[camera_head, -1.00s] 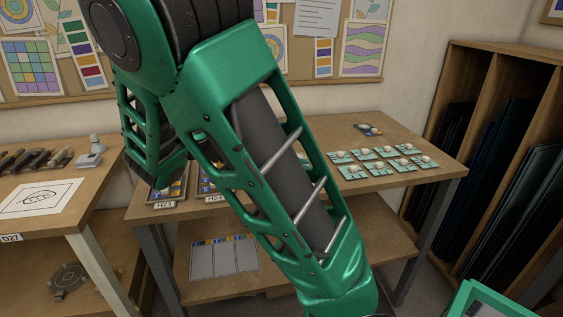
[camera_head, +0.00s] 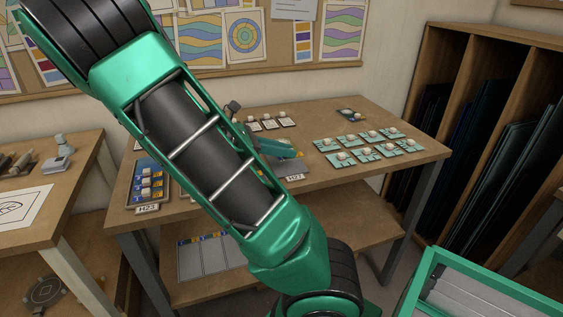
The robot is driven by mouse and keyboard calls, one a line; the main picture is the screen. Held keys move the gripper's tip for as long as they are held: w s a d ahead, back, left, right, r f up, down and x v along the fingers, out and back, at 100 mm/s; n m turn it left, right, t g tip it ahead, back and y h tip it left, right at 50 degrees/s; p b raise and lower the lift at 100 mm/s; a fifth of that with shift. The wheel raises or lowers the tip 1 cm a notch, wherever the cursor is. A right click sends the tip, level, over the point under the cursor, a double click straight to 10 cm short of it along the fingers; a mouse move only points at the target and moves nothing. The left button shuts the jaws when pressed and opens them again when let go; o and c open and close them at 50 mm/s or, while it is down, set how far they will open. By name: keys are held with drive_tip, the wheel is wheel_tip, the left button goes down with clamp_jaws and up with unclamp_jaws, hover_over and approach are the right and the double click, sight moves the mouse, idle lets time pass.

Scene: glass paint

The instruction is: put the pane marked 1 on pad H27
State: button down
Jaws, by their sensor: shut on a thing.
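My gripper (camera_head: 278,146) is partly in view beyond my forearm, low over the pad labelled H27 (camera_head: 295,177) on the far table. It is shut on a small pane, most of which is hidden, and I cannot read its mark. I cannot tell whether that pane touches the pad. Most of pad H27 is covered by my gripper and forearm. A tray labelled H23 (camera_head: 147,209) stands at the table's left front, holding several blue panes (camera_head: 151,184) with pale knobs.
Several pale green pieces with knobs (camera_head: 366,145) lie on the table's right half. A wooden rack of glass sheets (camera_head: 480,120) stands at the right.

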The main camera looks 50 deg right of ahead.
sight(285, 170)
drive_tip(key=shift+w+d+f, duration=0.15)
drive_tip(key=shift+d+f, duration=0.2)
drive_tip(key=shift+d, duration=0.15)
drive_tip(key=shift+f, duration=2)
drive_tip(key=c, duration=1.7)
unclamp_jaws()
drive_tip(key=shift+o, duration=0.2)
